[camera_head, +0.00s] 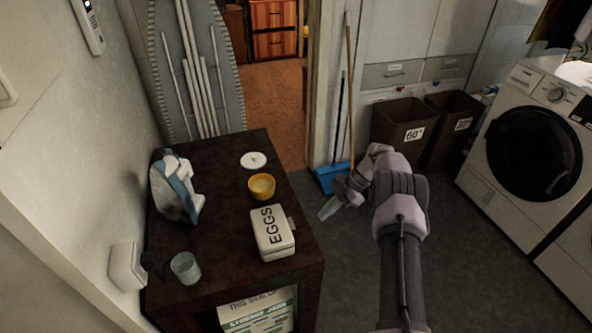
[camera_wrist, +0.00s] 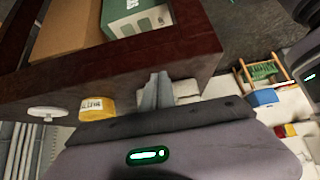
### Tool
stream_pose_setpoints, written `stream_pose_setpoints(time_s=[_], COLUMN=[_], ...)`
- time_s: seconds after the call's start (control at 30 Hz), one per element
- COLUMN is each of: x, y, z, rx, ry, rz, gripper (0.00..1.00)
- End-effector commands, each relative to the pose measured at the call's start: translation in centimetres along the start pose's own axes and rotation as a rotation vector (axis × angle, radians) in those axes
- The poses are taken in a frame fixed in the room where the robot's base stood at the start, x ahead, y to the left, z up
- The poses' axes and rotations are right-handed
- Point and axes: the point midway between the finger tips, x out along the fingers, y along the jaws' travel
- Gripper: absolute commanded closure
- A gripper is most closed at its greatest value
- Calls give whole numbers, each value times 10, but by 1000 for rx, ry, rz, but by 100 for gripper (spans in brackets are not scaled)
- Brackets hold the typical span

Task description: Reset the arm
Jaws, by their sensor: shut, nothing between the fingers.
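My arm reaches up from the bottom right of the head view. My gripper (camera_head: 328,209) is at its end, to the right of the dark wooden table (camera_head: 229,231), out over the grey floor. The fingers are together and hold nothing. In the wrist view, my gripper (camera_wrist: 160,84) also shows with its fingers closed, in front of the dark table edge (camera_wrist: 110,66). I cannot judge the exact gap to the table.
A blue dustpan (camera_head: 331,178) stands behind my gripper. Bins (camera_head: 403,128) and a washing machine (camera_head: 528,150) stand right; floor between is clear.

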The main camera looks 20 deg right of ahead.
Motion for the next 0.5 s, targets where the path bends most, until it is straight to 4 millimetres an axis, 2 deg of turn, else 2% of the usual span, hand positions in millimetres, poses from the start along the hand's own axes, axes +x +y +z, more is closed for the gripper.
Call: stream_pose_setpoints(time_s=[0.07,0.13,0.17,0.27,0.3,0.37,0.4,0.47,0.5], x=[-6,-26,-39,-88,-104,-125,-136,-149,-154], y=[2,9,11,6,-4,-25,-43,-77,-102], z=[-7,-34,-53,-136,-170,-219,-250,-291,-314], rx=[16,86,136,366,467,617,715,860,955], ry=[-10,-47,-71,-168,-203,-244,-261,-270,-265], rz=[1,8,14,67,102,168,220,305,365], gripper=[100,100,100,100,100,100,100,100,100])
